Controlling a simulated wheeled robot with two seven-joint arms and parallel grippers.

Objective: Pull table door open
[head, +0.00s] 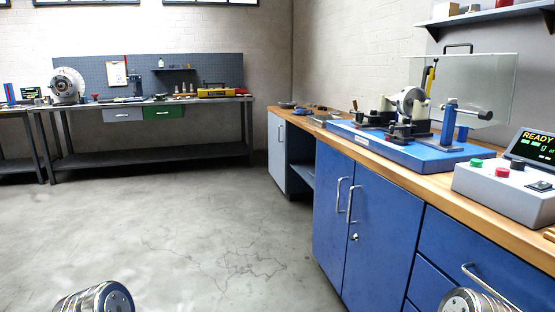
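The wooden-topped workbench (425,182) runs along the right side. Under it are two blue doors, a left one (327,218) and a right one (385,240). Both look closed, each with a vertical silver bar handle, one at the left door (339,193) and one at the right door (350,204). A small round lock (354,237) sits below the right door's handle. Rounded metallic parts of my arms show at the bottom left and bottom right edges, well apart from the doors. Neither of my grippers' fingers shows.
A blue drawer (470,262) with a silver handle is right of the doors. A balancing machine (410,145) and a grey control box (507,187) reading READY stand on top. A grey cabinet (277,160) is farther back. The concrete floor (190,230) in front is clear.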

